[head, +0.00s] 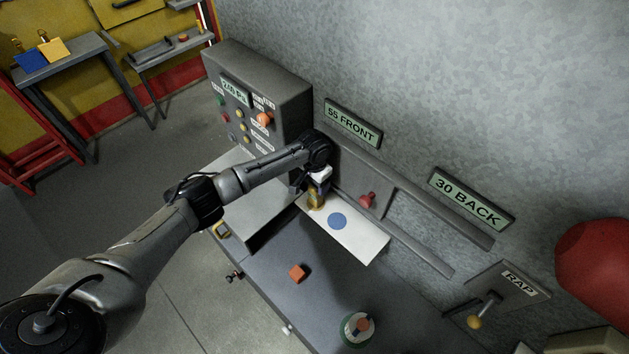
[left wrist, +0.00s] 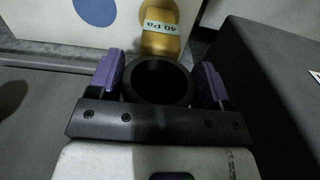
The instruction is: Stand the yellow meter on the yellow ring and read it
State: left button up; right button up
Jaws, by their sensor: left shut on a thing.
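The yellow meter (head: 316,201) stands at the left end of a white board (head: 368,245) on the grey bench. In the left wrist view the meter (left wrist: 165,37) carries a pale label reading "40 Pa". My left gripper (head: 318,187) is over it in the head view. In the left wrist view its purple pads (left wrist: 160,84) are shut on either side of a round black part next to the yellow body. A blue disc (head: 337,221) shows bare beside the meter.
A red knob (head: 367,199) is on the wall behind the board. Signs read "55 FRONT" (head: 352,123) and "30 BACK" (head: 471,198). A grey control panel (head: 262,97) stands left of the gripper.

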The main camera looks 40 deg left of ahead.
pick_arm(q)
jog(key=shift+f, duration=0.2)
jog(key=o, duration=1.3)
